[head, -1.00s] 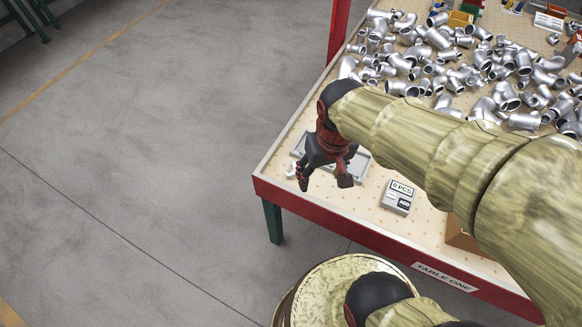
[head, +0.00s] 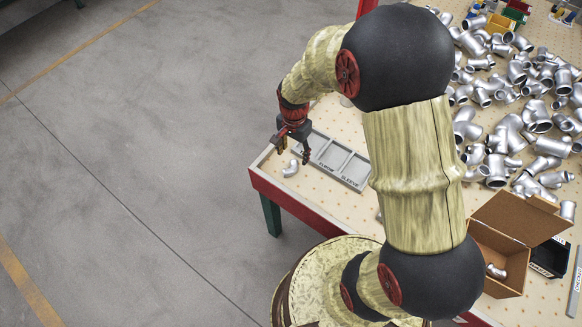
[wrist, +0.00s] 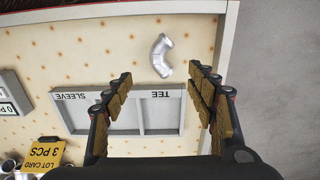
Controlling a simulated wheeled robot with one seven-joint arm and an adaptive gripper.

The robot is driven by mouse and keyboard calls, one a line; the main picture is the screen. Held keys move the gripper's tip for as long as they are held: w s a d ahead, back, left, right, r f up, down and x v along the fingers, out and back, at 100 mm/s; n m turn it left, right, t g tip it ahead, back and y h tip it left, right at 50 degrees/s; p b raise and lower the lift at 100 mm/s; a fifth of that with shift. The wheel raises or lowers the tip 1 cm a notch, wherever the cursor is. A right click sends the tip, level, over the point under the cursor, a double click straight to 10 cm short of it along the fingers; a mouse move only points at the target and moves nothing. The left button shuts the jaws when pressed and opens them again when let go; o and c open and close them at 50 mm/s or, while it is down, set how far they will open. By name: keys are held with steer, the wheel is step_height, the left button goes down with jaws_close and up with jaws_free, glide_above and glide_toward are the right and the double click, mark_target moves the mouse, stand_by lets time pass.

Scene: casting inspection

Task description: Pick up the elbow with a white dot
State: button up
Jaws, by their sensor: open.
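A silver elbow (head: 290,168) lies alone on the pegboard table top near its front left corner, beside the sorting tray (head: 352,182). In the wrist view the elbow (wrist: 161,56) lies just beyond the fingertips, between their lines; no white dot can be made out on it. My gripper (head: 294,151) is open and empty, above the table near the elbow. In the wrist view my gripper (wrist: 160,76) has its two fingers spread wide. The tray (wrist: 140,104) shows TEE and SLEEVE labels there, upside down, and its visible compartments look empty.
Several silver fittings (head: 535,120) are heaped at the right. An open cardboard box (head: 498,247) holds a fitting at the lower right. A lot card (wrist: 42,155) reads 3 PCS. The table edge (wrist: 229,40) runs close past the elbow, with bare floor beyond.

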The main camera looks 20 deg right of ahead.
mark_target(291, 167)
step_height(291, 167, down, 2)
steer(key=shift+f+b, duration=0.2)
steer(key=shift+b, duration=0.1)
steer(key=shift+a+f+b, duration=0.2)
steer(key=shift+f+b, duration=0.3)
steer(key=shift+f, duration=0.9)
steer(key=shift+a+f+b, duration=0.2)
steer(key=shift+f+b, duration=0.25)
steer(key=shift+f, duration=0.9)
steer(key=shift+c, duration=1.2)
steer(key=c, duration=1.1)
steer(key=shift+r, duration=0.15)
steer(key=shift+c, duration=0.4)
